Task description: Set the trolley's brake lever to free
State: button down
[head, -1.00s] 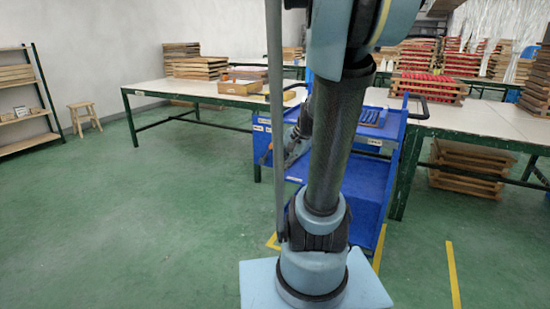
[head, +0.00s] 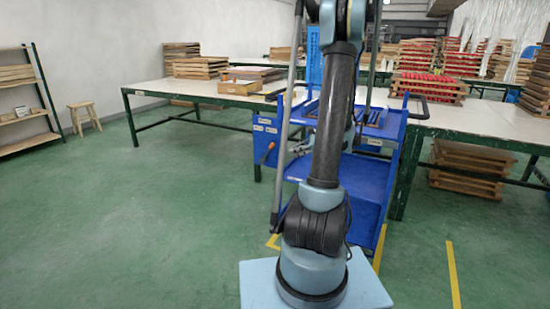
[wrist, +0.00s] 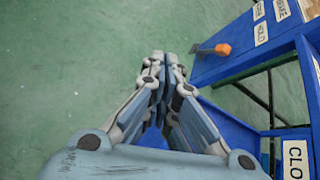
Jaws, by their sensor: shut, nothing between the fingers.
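The blue trolley (head: 372,185) stands behind my arm in the head view, and its side panel (wrist: 228,65) fills the upper right of the wrist view. The brake lever is grey with an orange handle (wrist: 222,49); in the head view the handle (head: 270,147) shows on the trolley's left side. In the wrist view the orange end points towards a label reading HOLD (wrist: 261,33). Two more labels beside it are hard to read. My gripper (wrist: 166,60) is shut and empty, apart from the lever, which lies to its right in the wrist view.
A long white-topped table (head: 200,92) with green legs stands behind the trolley. A sign starting CLO (wrist: 296,158) is on a lower blue part near my gripper. Green floor is open at left, with a stool (head: 84,115) by the shelf (head: 28,115).

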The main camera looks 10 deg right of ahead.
jog(key=w+d+f+m+t+y, duration=0.1)
jog(key=w+d+f+m+t, duration=0.2)
jog(key=d+f+m, duration=0.3)
jog(key=w+d+f, duration=0.1)
jog(key=d, duration=0.3)
jog(key=shift+w+f+m+t+y, duration=0.2)
jog(key=shift+w+m+t+y, duration=0.1)
jog(key=shift+w+m+y, duration=0.1)
send_near(276, 154)
jog(key=a+f, duration=0.2)
jog(key=a, duration=0.1)
jog(key=a+f, duration=0.1)
jog(key=a, duration=0.1)
jog(key=shift+w+a+f, duration=0.1)
jog(key=shift+w+a, duration=0.15)
jog(key=shift+w, duration=0.1)
jog(key=shift+w+a+r, duration=0.6)
jog(key=shift+w+a, duration=0.05)
jog(key=shift+w, duration=0.05)
jog(key=shift+w+a+r, duration=0.4)
jog(key=shift+w, duration=0.2)
jog(key=shift+a, duration=0.1)
